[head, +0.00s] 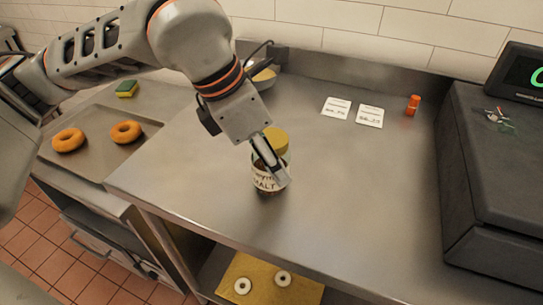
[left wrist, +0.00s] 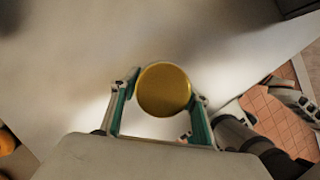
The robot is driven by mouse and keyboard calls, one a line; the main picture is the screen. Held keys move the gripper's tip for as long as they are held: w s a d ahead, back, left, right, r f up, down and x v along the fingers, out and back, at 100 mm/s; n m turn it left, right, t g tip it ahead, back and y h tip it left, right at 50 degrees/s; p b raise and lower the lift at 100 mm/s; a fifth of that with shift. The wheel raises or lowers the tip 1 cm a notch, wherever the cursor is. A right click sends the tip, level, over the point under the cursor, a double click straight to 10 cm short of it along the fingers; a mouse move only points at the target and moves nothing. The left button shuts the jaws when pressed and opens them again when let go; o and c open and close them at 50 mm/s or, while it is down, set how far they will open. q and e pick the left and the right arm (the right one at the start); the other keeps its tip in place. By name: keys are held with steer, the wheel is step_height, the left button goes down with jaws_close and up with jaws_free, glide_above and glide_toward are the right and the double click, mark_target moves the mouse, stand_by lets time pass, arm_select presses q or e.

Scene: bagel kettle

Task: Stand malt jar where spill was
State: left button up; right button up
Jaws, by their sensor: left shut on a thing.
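The malt jar (head: 268,184) has a yellow lid, dark contents and a white label reading MALT. It is upright at the steel counter (head: 340,180), near its front edge; I cannot tell whether its base touches the surface. My left gripper (head: 270,165) is shut on the jar from above, with a finger on each side. In the left wrist view the round gold lid (left wrist: 164,90) sits between the two fingers. No spill shows on the visible counter. My right gripper is not in view.
A dark register (head: 495,185) blocks the right side. A tray (head: 95,165) with two bagels and a sponge (head: 127,89) are at left. The counter's middle is clear.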

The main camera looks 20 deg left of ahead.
arm_select(q)
steer(key=o, duration=1.5)
steer(key=shift+c, duration=0.2)
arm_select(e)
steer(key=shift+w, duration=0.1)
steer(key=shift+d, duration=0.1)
arm_select(q)
steer(key=p+v, duration=0.1)
steer(key=v, duration=0.4)
steer(key=shift+w+d, duration=0.1)
steer(key=p+v, duration=0.1)
steer(key=v, duration=0.6)
steer(key=shift+s, duration=0.2)
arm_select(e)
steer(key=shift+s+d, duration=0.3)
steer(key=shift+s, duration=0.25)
arm_select(q)
steer(key=shift+r, duration=0.1)
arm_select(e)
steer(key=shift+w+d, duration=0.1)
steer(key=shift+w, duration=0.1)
